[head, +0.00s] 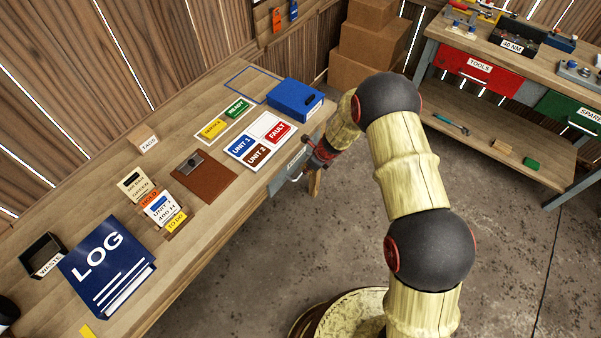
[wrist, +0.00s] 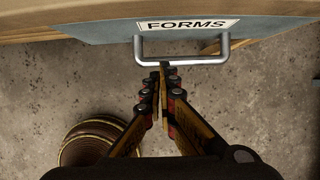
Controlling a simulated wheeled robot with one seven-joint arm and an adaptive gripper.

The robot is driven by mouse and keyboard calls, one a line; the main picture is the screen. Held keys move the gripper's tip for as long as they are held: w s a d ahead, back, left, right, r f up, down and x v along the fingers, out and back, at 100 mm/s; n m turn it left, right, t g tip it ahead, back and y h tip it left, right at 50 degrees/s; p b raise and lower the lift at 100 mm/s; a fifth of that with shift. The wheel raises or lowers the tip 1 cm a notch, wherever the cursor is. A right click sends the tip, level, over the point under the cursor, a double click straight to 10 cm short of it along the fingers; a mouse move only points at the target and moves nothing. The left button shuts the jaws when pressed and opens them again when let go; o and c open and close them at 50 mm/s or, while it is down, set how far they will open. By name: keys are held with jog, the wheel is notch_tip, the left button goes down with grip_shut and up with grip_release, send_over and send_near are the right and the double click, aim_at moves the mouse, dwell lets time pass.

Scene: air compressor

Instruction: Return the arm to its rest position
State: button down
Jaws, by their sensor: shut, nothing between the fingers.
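My arm reaches out from my base toward the long desk (head: 215,215) in the head view, bent at black joints. My gripper (head: 314,178) is beside the desk's front edge, near the drawer, partly hidden by its own wrist. In the wrist view my gripper (wrist: 163,72) is shut and empty, its fingertips together. The FORMS drawer (wrist: 105,28) has a silver handle (wrist: 180,60), which appears right at or just beyond the fingertips. I cannot tell whether they touch it. The drawer front (head: 283,180) also shows in the head view.
The desk holds a blue LOG binder (head: 105,265), a WASTE bin (head: 42,255), a brown clipboard (head: 205,178), tag cards and a blue box (head: 295,98). A workbench (head: 520,60) with tools stands at the right. Cardboard boxes (head: 365,45) are stacked behind. The concrete floor (head: 510,240) is open at right.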

jog(key=p+v, duration=0.1)
jog(key=v, duration=0.5)
jog(key=shift+d+r, duration=0.15)
jog(key=shift+d, duration=0.05)
jog(key=shift+s, duration=0.15)
jog(key=s+r+n+g, duration=0.3)
jog(key=s+r+n, duration=0.3)
jog(key=s+n, duration=0.7)
jog(key=s+d+r+n+t+h, duration=0.1)
jog(key=s+d+r+n+t, duration=0.1)
jog(key=s+d+r+n, duration=0.2)
jog(key=s+d+r+n+t+h+b, duration=0.1)
jog(key=s+d+r+n, duration=0.3)
jog(key=s+r, duration=0.6)
jog(key=s+d+r+n+t+h+b, duration=0.1)
jog(key=s+d+r+n+t, duration=0.2)
jog(key=r, duration=1.7)
jog(key=s+d+n, duration=0.1)
jog(key=s+d, duration=0.2)
jog(key=s, duration=0.1)
jog(key=shift+d+h, duration=0.3)
jog(key=shift+d, duration=0.05)
